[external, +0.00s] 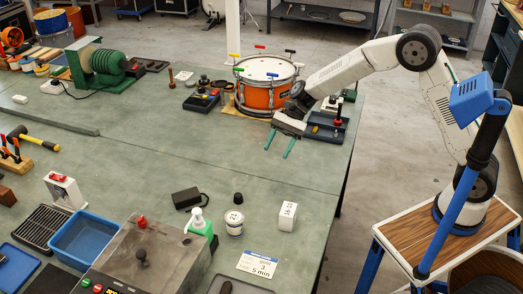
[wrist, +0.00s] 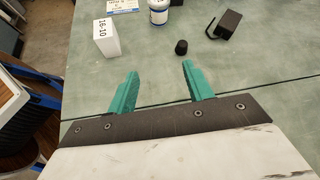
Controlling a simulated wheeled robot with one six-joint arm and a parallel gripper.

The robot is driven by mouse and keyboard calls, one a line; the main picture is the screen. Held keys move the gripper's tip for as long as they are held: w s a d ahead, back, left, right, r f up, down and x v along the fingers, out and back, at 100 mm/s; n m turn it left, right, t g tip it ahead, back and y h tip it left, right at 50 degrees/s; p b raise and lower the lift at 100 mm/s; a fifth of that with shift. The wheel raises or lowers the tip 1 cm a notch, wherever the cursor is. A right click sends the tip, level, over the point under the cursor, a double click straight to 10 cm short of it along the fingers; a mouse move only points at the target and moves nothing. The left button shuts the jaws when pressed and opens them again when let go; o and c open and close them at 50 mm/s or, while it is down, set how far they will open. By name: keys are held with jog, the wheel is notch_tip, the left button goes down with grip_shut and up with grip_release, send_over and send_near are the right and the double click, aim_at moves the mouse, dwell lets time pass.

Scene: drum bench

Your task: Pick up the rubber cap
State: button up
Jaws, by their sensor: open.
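The rubber cap (external: 238,198) is a small black stub standing on the grey-green bench, just behind a white jar in the external view. In the wrist view the cap (wrist: 181,47) sits beyond my fingertips, roughly in line with the right finger. My gripper (external: 279,146) is open and empty, with green fingers pointing down over the bench, well back from the cap and near the drum. Both fingers show in the wrist view (wrist: 159,70), spread apart with bare bench between them.
Near the cap stand the white jar (external: 234,224), a white box (external: 287,216) marked 16-10 and a black block with a cable (external: 186,198). An orange drum (external: 265,97) is behind my gripper. The bench between gripper and cap is clear.

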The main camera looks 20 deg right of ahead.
aim_at(238, 195)
jog(key=a+f+m, duration=0.1)
jog(key=a+f, duration=0.2)
jog(key=s+a+f+m+y, duration=0.1)
jog(key=a+f, duration=0.2)
jog(key=a, duration=0.1)
jog(key=a+f+g, duration=0.1)
jog(key=a+f, duration=0.3)
jog(key=shift+s+a+m+y, duration=0.2)
jog(key=shift+s+m+y, duration=0.1)
jog(key=shift+s+m, duration=0.1)
jog(key=x, duration=0.5)
jog(key=shift+a, duration=0.6)
jog(key=c, duration=1)
